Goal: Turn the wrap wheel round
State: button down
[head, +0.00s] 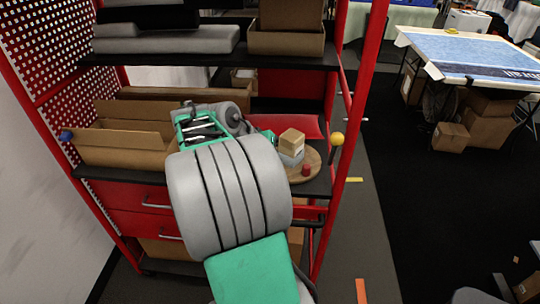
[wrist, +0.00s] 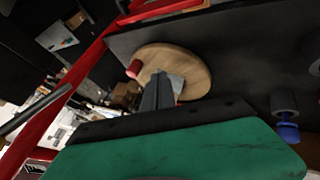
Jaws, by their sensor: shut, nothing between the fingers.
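The wrap wheel (head: 314,158) is a round wooden disc on the middle shelf, at its right end. A red peg (head: 306,170) stands near its front rim. A cardboard box on a grey block (head: 291,158) sits on the wheel. In the wrist view the wheel (wrist: 200,65) lies beyond my gripper (wrist: 158,80), with the red peg (wrist: 134,68) just left of the fingers. The fingers are shut and empty, over the wheel in that picture; I cannot tell if they touch anything. My arm hides part of the shelf in the head view.
Open cardboard trays (head: 122,148) stand on the shelf at left. A red upright (head: 353,120) and a yellow ball (head: 337,139) are close on the wheel's right. An upper shelf (head: 290,58) hangs above. The dark floor (head: 430,220) at right is mostly clear.

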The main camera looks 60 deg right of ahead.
aim_at(294, 176)
jog(key=x, duration=0.4)
jog(key=shift+s, duration=0.1)
jog(key=s+d, duration=0.1)
jog(key=s+d+p, duration=0.1)
jog(key=s, duration=0.1)
jog(key=shift+s+d+f, duration=0.1)
jog(key=shift+s, duration=0.1)
